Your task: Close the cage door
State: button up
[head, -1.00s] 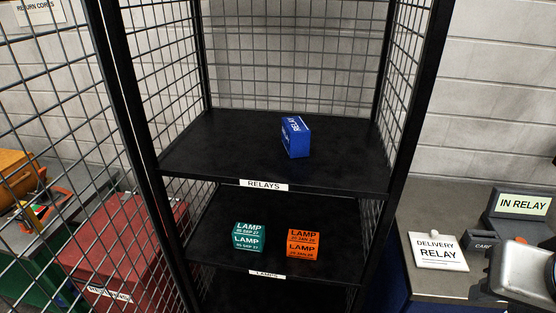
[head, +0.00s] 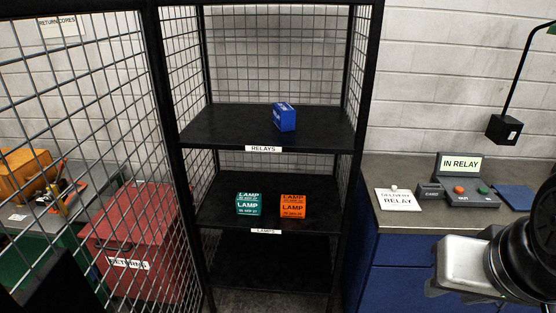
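The cage (head: 359,150) is a black frame with wire mesh sides and several dark shelves. Its mesh door (head: 95,120) stands swung open at the left, and the front of the shelves is uncovered. A blue relay box (head: 285,117) sits on the shelf labelled RELAYS. A teal lamp box (head: 249,204) and an orange lamp box (head: 292,206) sit on the shelf labelled LAMPS. Part of my arm shows at the lower right, apart from the cage and door. My gripper's fingers are not visible.
Right of the cage is a blue counter (head: 400,215) with a DELIVERY RELAY card (head: 398,199), an IN RELAY control box (head: 459,180) and a black lamp (head: 504,128). Behind the door mesh are a red RETURNS bin (head: 135,235) and a green bench (head: 45,237) holding an orange case (head: 25,175).

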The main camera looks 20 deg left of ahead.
aim_at(60, 286)
jog(key=k+j+u, duration=0.1)
jog(key=k+j, duration=0.25)
jog(key=k+j+u, duration=0.1)
jog(key=k+j, duration=0.25)
jog(key=j, duration=0.15)
jog(key=k+j, duration=0.15)
jog(key=j, duration=0.35)
jog(key=k+j+u, duration=0.1)
jog(key=j, duration=0.35)
jog(key=k+j, duration=0.15)
jog(key=j, duration=0.35)
jog(key=k+j+u, duration=0.1)
jog(key=j, duration=0.4)
jog(key=k+j, duration=0.45)
jog(key=j, duration=0.2)
jog(key=i+l, duration=0.35)
jog(key=l, duration=0.2)
